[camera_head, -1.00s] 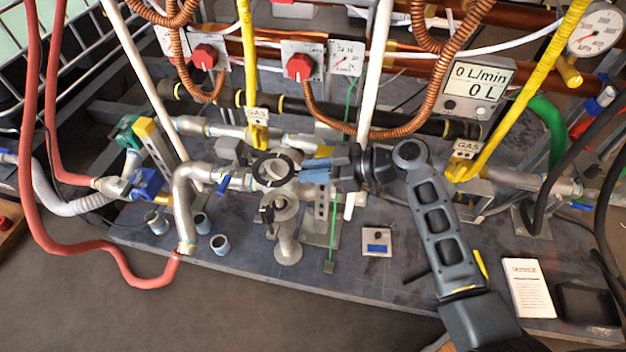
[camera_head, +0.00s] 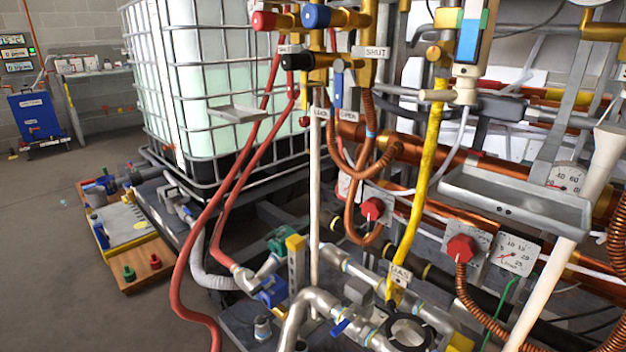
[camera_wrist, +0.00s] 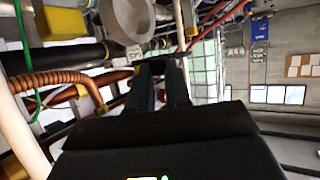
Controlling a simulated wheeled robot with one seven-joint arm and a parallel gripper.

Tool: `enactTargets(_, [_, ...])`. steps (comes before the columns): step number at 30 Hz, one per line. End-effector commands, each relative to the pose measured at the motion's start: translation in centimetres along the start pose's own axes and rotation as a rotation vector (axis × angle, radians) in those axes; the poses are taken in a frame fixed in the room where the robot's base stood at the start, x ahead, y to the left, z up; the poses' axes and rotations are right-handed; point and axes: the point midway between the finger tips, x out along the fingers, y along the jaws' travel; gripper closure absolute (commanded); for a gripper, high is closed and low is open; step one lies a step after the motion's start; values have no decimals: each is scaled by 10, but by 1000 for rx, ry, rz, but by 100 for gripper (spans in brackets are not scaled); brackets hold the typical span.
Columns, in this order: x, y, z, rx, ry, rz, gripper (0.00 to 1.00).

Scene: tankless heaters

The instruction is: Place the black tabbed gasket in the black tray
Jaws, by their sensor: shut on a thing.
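My gripper (camera_wrist: 158,68) shows in the wrist view with its dark fingers shut on a small black piece (camera_wrist: 155,63) at the fingertips. It looks like the black tabbed gasket seen nearly edge-on; its ring shape and tabs are not clear there. In the head view neither my arm nor my gripper shows. A dark ring (camera_head: 387,334) shows at the bottom edge among the silver pipes; I cannot tell whether it is the gasket or part of a fitting. I cannot make out a black tray in either view now.
A grey metal tray (camera_head: 515,204) juts out at the right, and a small grey shelf (camera_head: 237,114) is on the caged tank (camera_head: 205,85). Red hoses (camera_head: 240,180), a yellow gas pipe (camera_head: 425,170) and copper coils crowd the middle. Open floor (camera_head: 110,325) lies at lower left.

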Motion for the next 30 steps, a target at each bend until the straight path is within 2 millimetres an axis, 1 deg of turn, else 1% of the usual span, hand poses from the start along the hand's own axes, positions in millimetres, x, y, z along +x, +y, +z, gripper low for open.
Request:
enactTargets(1, [-4, -6, -2, 19, 2, 51, 100])
enactTargets(6, [-14, -10, -11, 67, 3, 171, 100])
enactTargets(15, [-30, -19, -28, 114, 4, 280, 100])
enactTargets(16, [-33, -19, -35, 115, 3, 276, 100])
enactTargets(23, [-39, -21, -48, 111, 2, 261, 100])
enactTargets(30, [-51, -24, -67, 108, 4, 254, 100])
